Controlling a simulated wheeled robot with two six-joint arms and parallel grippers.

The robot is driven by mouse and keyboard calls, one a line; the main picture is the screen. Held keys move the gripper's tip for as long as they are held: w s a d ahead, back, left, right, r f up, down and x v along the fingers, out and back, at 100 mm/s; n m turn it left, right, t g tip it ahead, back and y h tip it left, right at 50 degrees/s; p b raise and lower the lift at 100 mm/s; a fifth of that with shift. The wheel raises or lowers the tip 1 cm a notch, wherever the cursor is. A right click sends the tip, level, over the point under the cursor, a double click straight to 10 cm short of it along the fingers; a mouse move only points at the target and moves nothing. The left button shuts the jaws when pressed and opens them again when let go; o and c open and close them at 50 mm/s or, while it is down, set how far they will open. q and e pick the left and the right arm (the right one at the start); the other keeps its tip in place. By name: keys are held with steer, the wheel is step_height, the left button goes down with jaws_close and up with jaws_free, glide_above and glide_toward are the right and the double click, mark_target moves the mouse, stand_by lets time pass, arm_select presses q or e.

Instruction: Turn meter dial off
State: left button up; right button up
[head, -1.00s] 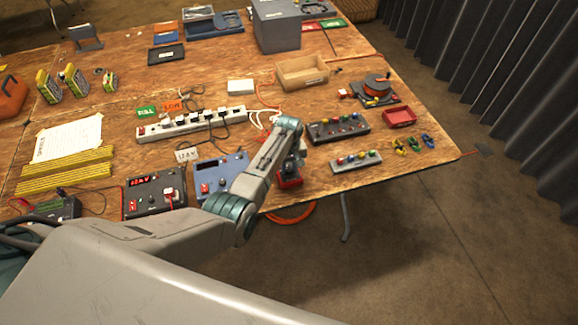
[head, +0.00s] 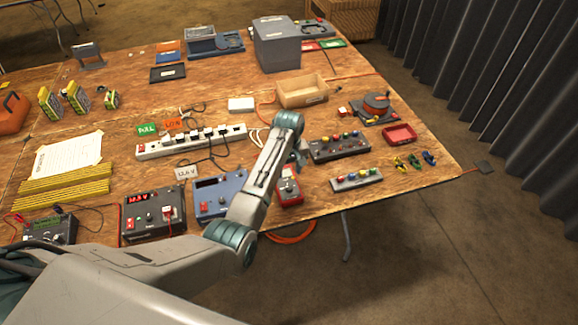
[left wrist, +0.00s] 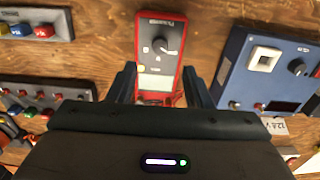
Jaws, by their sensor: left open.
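The red handheld meter (head: 289,192) lies near the front edge of the table in the head view, partly behind my left arm. In the left wrist view the meter (left wrist: 174,24) has a dark face with a round dial (left wrist: 160,45) that carries a light pointer. Its pale display shows closer to my gripper. My left gripper (left wrist: 160,70) is open, its fingers on either side of the meter's display end in the picture. I see nothing between them that is clearly held, and cannot tell the height above the meter. My right gripper is not in view.
A blue power box (head: 212,200) and a dark charger (head: 140,222) with a lit red display stand left of the meter. Button boxes (head: 340,148) (head: 356,179) lie to its right. A white power strip (head: 190,143) with cables lies behind.

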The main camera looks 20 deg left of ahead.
arm_select(q)
steer(key=shift+r, duration=1.25)
